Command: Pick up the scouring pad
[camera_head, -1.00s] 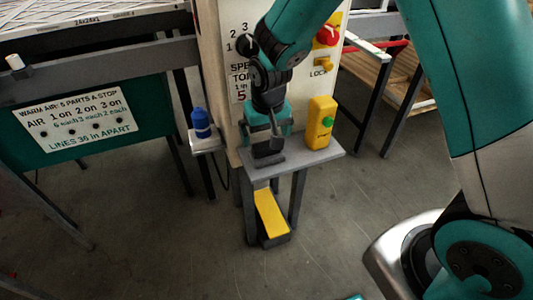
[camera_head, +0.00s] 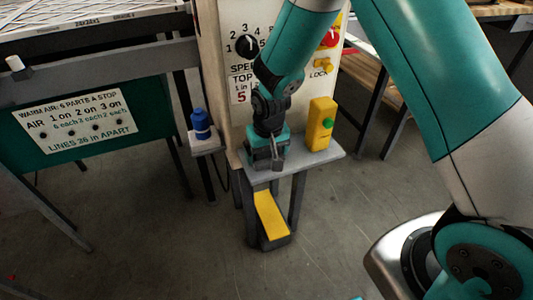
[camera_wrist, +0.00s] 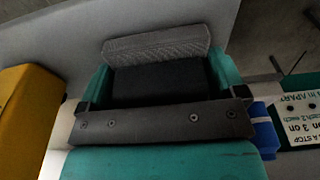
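The scouring pad (camera_wrist: 155,44) is a grey, textured block in the wrist view, lying on the small grey shelf (camera_head: 318,157). In the head view it is mostly hidden by my gripper (camera_head: 265,158), which is low over the shelf. In the wrist view the teal fingers of my gripper (camera_wrist: 163,82) are wide apart, one near each end of the pad. I cannot clearly tell whether they touch it.
A blue bottle (camera_head: 200,124) is on a small side ledge. A panel with knobs (camera_head: 240,75) rises behind. A yellow pedal (camera_head: 270,215) is below.

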